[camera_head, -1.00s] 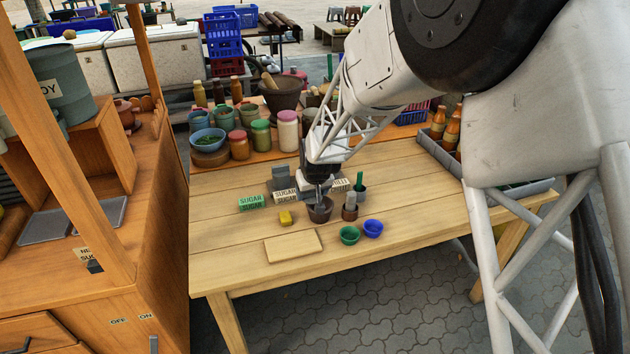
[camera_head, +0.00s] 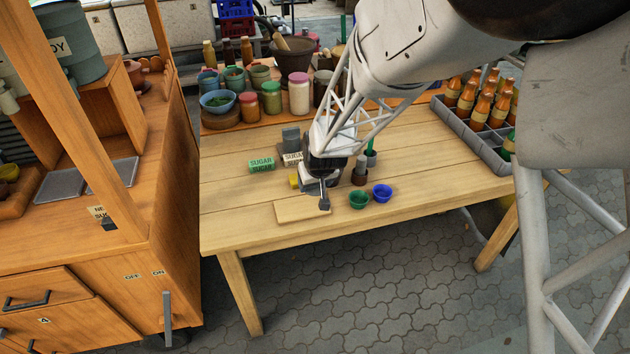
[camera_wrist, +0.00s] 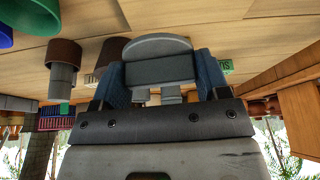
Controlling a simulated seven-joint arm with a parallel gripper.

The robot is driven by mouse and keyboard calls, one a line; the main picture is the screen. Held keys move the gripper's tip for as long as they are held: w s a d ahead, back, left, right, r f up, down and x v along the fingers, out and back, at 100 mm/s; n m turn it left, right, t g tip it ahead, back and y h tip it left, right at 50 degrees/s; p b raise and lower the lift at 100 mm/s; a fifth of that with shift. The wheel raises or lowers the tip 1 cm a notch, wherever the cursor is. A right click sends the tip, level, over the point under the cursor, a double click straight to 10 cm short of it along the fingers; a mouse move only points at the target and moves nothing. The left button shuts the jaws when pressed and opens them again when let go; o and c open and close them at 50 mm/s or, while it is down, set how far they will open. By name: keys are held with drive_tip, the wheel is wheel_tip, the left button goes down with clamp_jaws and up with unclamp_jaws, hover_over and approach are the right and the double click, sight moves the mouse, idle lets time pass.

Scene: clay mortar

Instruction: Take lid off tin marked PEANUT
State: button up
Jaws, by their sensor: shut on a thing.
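My gripper (camera_head: 323,192) is over the near part of the wooden table, above the right end of a pale board. Between its blue-grey fingers in the wrist view (camera_wrist: 160,88) is a grey piece with a rounded edge (camera_wrist: 160,47); I cannot tell for sure that it is a lid. No PEANUT marking is readable. A green block marked SUGAR (camera_head: 262,164) and a pale block with partly hidden lettering (camera_head: 292,158) stand left of my gripper. A brown vessel (camera_wrist: 112,47) shows partly behind the held piece in the wrist view.
The pale board (camera_head: 297,211) lies near the front edge. A green bowl (camera_head: 359,200) and a blue bowl (camera_head: 382,193) stand to its right. A brown holder (camera_head: 359,178) is behind them. Jars (camera_head: 271,98) line the back; a bottle crate (camera_head: 470,140) is at right.

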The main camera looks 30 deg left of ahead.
drive_tip(key=shift+f, duration=0.15)
drive_tip(key=shift+f, duration=2.65)
drive_tip(key=o, duration=1)
drive_tip(key=shift+r, duration=0.2)
drive_tip(key=shift+r, duration=3.3)
drive_tip(key=shift+r, duration=0.15)
wheel_tip(320, 180, up, 5)
hover_over(315, 204)
